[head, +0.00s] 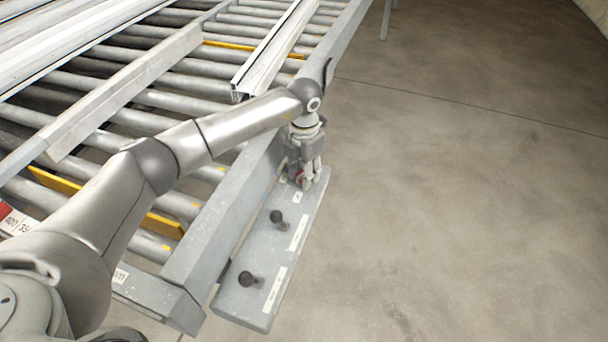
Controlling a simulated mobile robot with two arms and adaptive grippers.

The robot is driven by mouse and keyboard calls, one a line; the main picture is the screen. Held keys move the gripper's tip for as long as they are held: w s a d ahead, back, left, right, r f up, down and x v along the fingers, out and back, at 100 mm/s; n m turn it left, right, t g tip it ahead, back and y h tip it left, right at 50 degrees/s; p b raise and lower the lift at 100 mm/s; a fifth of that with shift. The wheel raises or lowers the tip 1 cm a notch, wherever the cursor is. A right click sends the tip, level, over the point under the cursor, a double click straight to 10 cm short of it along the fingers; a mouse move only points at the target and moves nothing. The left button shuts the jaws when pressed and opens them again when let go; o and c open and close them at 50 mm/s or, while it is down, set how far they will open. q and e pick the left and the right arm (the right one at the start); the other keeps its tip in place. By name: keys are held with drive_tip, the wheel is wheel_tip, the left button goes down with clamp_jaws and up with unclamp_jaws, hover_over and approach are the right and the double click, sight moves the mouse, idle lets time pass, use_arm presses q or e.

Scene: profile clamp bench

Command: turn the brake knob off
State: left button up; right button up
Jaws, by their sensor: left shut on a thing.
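My left gripper (307,180) points down at the far end of a grey control panel (243,304) on the bench's right side. It is shut on a small knob there with a red part (299,177), mostly hidden between the fingers. I cannot read which knob it is or tell how far it is turned. Two black knobs stand free on the same panel, a middle one (277,217) and a near one (247,279), each beside a white label too small to read. My right gripper is not in view.
The roller bench (190,208) fills the left, with a metal profile (275,48) lying on its rollers. A grey bar (125,92) crosses the rollers. Yellow strips (163,224) show between rollers. The concrete floor to the right is clear.

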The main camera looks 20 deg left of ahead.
use_arm(q)
drive_tip(key=n+b, duration=0.1)
drive_tip(key=n, duration=0.4)
drive_tip(key=shift+w+r+n, duration=0.1)
drive_tip(key=shift+n, duration=0.2)
idle(0.4)
drive_tip(key=o, duration=1.1)
drive_tip(key=shift+c, duration=0.2)
wheel_tip(320, 180, up, 12)
